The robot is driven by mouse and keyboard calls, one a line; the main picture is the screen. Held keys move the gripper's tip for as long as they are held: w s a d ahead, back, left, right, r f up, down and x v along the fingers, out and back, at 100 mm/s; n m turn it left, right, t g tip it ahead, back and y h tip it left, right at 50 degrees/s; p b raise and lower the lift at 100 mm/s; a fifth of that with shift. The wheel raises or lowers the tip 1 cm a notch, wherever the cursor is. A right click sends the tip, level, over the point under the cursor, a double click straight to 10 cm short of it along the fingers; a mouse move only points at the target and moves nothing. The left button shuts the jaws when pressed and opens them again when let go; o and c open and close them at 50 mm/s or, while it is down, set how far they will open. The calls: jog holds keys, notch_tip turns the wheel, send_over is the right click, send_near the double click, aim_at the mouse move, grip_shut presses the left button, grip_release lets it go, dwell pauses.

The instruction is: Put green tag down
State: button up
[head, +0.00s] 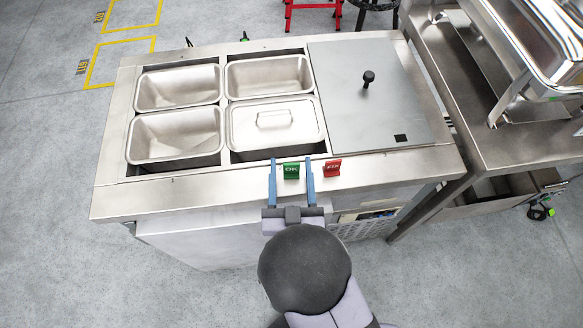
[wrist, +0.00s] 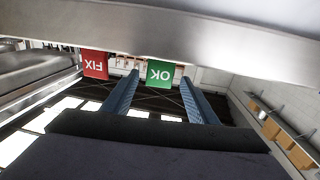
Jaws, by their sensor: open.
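The green tag (head: 291,171), marked OK, stands on the steel front ledge of the counter, between the two blue fingers of my gripper (head: 291,165). My gripper is open, with a finger on each side of the tag. In the wrist view, which is upside down, the green tag (wrist: 160,72) shows between the spread fingers (wrist: 161,80), with a gap to the right-hand finger; contact at the left one is hard to tell. The red tag (head: 332,168), marked FIX, stands just right of the right finger; it also shows in the wrist view (wrist: 95,64).
Behind the ledge (head: 220,192) are several steel pans, one with a handled lid (head: 275,121). A flat grey cover (head: 372,95) with a black knob lies to their right. A steel table with a chafing dish (head: 545,45) stands at the right. The ledge left of my gripper is clear.

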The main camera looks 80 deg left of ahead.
jog(key=shift+w+a+r+p, duration=0.15)
jog(key=shift+a+p, duration=0.35)
jog(key=shift+a, duration=0.25)
jog(key=shift+w+a+p, duration=0.15)
jog(key=shift+a+p, duration=0.2)
jog(key=shift+a, duration=0.6)
jog(key=shift+w+a+p, duration=0.1)
jog(key=shift+a+p, duration=0.25)
jog(key=shift+a, duration=0.6)
jog(key=c, duration=1.2)
jog(key=shift+c, duration=0.2)
notch_tip(320, 180, up, 10)
jog(key=b, duration=0.1)
jog(key=shift+b, duration=0.35)
